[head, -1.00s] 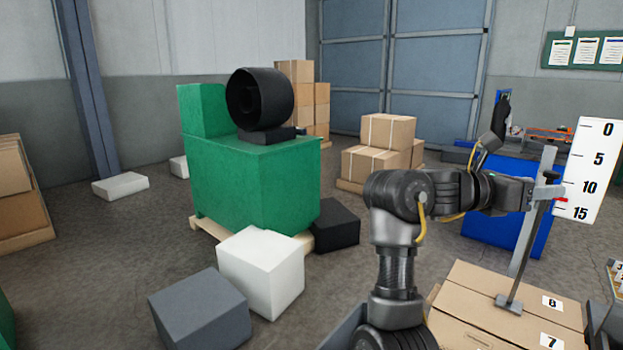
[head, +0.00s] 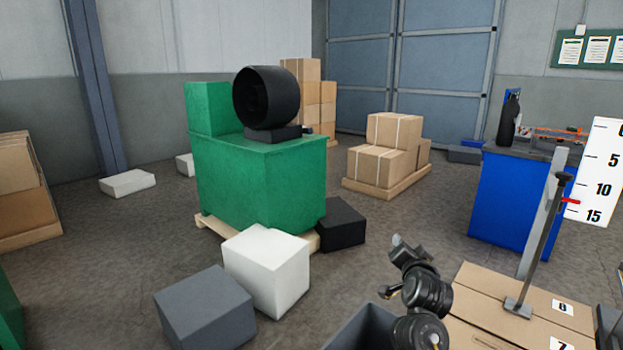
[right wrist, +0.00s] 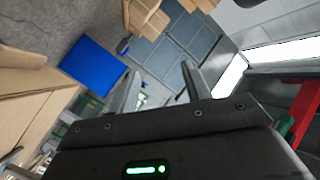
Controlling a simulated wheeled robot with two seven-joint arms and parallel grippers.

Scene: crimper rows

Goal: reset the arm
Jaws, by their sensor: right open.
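In the right wrist view my right gripper (right wrist: 161,84) is open, with its two grey fingers apart and nothing between them. Part of one of my arms (head: 425,290) shows folded low at the bottom of the head view; no gripper fingers can be made out on it. My left gripper is not in view.
Cardboard boxes (head: 490,310) with number labels stand at the lower right, with a metal stand (head: 545,225) and white scale board (head: 597,175) above. A blue workbench (head: 515,200) is behind. A green cabinet (head: 255,190) and white block (head: 267,270) are left.

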